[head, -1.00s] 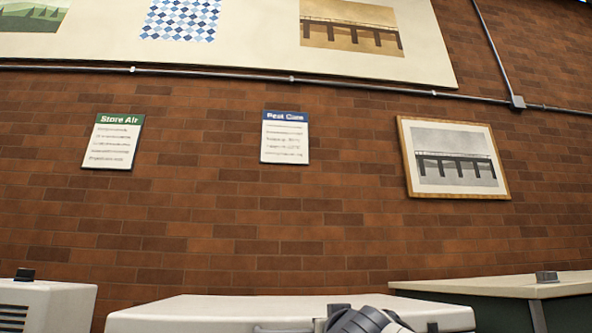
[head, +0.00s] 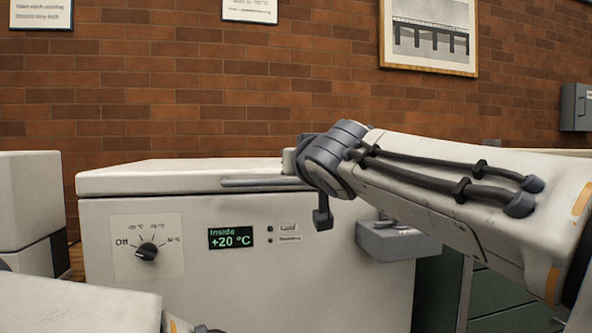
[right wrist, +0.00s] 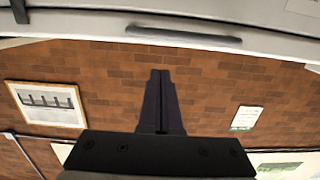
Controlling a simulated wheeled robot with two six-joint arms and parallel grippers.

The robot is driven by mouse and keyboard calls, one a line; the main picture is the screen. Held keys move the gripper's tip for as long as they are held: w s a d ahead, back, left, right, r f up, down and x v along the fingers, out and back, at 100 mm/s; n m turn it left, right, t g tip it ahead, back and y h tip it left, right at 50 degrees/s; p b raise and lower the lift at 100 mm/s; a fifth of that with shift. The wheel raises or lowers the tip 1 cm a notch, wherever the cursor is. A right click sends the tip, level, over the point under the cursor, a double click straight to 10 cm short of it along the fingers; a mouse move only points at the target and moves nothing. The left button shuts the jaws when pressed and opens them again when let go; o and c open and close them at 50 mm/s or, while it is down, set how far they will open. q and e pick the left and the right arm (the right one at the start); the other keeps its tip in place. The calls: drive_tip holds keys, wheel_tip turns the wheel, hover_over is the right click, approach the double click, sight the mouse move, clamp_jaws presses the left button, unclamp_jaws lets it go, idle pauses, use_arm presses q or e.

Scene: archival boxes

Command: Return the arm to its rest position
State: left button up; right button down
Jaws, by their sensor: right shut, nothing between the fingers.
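My right arm (head: 450,190) reaches in from the right in the head view, in front of a white chest freezer (head: 330,275). Its wrist overlaps the front edge of the closed lid (head: 160,178); I cannot tell whether it touches. The right gripper's fingers are hard to make out there. In the right wrist view the right gripper (right wrist: 160,75) is shut and empty, its dark fingers together against the brick wall. The freezer's lid edge and handle (right wrist: 183,35) show above them, upside down. Pale parts of my left arm show at the lower left of the head view; its gripper is out of view.
The freezer has a dial (head: 147,250) pointing toward Off and a green display (head: 231,238) reading Inside +20 °C. A white unit (head: 28,200) stands at the left. A dark green cabinet (head: 510,295) stands at the right. A framed bridge picture (head: 430,35) hangs behind.

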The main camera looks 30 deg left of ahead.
drive_tip(key=s+d+f+g+h+p, duration=0.3)
drive_tip(key=s+d+f+p, duration=0.1)
drive_tip(key=d+f+p, duration=0.3)
drive_tip(key=s+d+f+g+h+p, duration=0.3)
drive_tip(key=d+f+h+p, duration=0.15)
drive_tip(key=d+f, duration=0.35)
drive_tip(key=s+d+f+g+h+p, duration=0.1)
drive_tip(key=s+d+f+g+p, duration=0.3)
drive_tip(key=s+d, duration=0.45)
drive_tip(key=s+d+f+g+h+p, duration=0.1)
drive_tip(key=s+d+f+g+p, duration=0.2)
drive_tip(key=s+d+p, duration=0.55)
wheel_tip(320, 180, up, 37)
drive_tip(key=s+p, duration=0.2)
drive_tip(key=p, duration=3.2)
drive_tip(key=shift+s+a+m, duration=0.2)
drive_tip(key=shift+a+m, duration=0.15)
drive_tip(key=shift+m, duration=0.05)
drive_tip(key=shift+f+h, duration=0.15)
drive_tip(key=shift+h, duration=0.1)
